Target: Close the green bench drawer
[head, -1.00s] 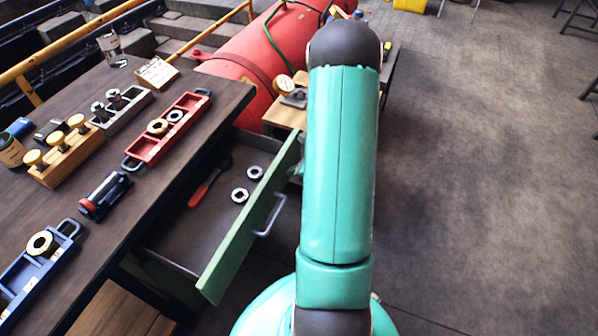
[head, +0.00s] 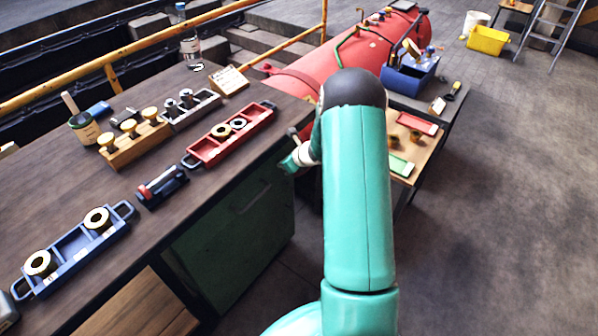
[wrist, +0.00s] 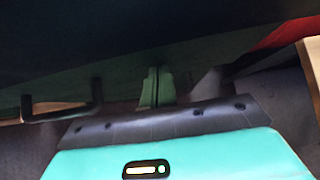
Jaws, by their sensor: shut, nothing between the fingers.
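The green bench drawer (head: 240,208) shows as a dark green front in the shade under the bench top. In the head view it looks flush with the bench, and its inside is out of sight. The drawer handle (wrist: 62,112) shows in the wrist view, left of my gripper (wrist: 155,86). My gripper's fingers are together and empty, close to the green front. I cannot tell whether they touch it.
The bench top (head: 75,190) carries a red tray (head: 232,135), a blue tray (head: 75,250) and a wooden block with brass knobs (head: 135,143). A red tank (head: 350,50) and a side table (head: 425,152) stand beyond my arm. The floor at right is clear.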

